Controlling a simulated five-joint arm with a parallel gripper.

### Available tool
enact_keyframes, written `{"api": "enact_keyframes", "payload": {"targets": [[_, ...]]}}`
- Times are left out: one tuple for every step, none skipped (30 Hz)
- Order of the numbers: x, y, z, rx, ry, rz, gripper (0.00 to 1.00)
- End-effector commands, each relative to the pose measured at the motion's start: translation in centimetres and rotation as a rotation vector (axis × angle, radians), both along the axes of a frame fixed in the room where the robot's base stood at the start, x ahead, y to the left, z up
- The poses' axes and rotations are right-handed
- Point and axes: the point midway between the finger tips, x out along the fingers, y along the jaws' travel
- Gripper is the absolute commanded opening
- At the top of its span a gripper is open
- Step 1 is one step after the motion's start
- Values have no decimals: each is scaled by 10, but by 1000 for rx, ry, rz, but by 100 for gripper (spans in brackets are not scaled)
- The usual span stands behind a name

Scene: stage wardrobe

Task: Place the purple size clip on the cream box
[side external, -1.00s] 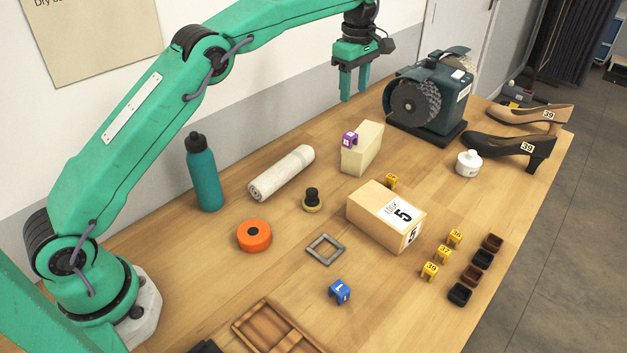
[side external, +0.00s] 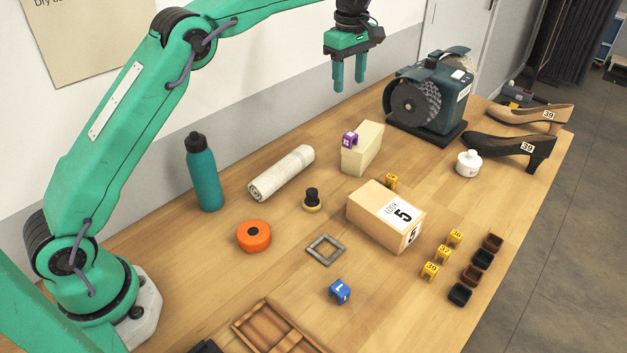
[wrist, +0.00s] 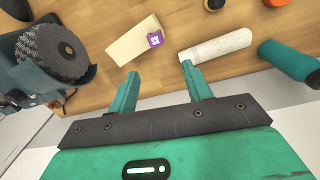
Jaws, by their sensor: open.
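The purple size clip (side external: 349,139) sits on the top left end of the cream box (side external: 368,150), near the back of the table. In the wrist view the purple clip (wrist: 155,40) shows at one end of the cream box (wrist: 130,41). My gripper (side external: 349,88) is open and empty, with its fingers pointing down. It hangs above and behind the cream box, apart from the clip. In the wrist view, nothing is between the fingers (wrist: 158,80).
A teal grinder (side external: 430,95) stands right of the cream box. A rolled cloth (side external: 282,173) and teal bottle (side external: 202,172) are to its left. A cardboard box (side external: 387,215) and yellow clip (side external: 391,181) are in front. Bare table surrounds the orange roll (side external: 254,236).

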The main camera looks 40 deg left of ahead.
Motion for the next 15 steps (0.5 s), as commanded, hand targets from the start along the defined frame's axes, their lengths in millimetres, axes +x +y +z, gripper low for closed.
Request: {"api": "enact_keyframes", "payload": {"targets": [[-6,2,10,1,-12,-28,50],[-10,3,15,1,-18,-50,50],[-16,4,21,2,-28,-80,50],[-20,5,26,3,-34,-102,50],[-25,6,30,4,-42,-126,50],[-31,7,37,6,-53,-158,50],[-36,8,41,8,-60,-182,50],[-42,10,46,10,-69,-207,50],[-49,11,51,13,-79,-239,50],[-54,12,55,15,-86,-262,50],[-60,13,58,18,-93,-286,50],[-67,15,63,22,-104,-318,50],[-73,16,66,25,-111,-342,50],[-79,17,69,28,-118,-366,50],[-87,18,73,33,-129,-398,50]]}}
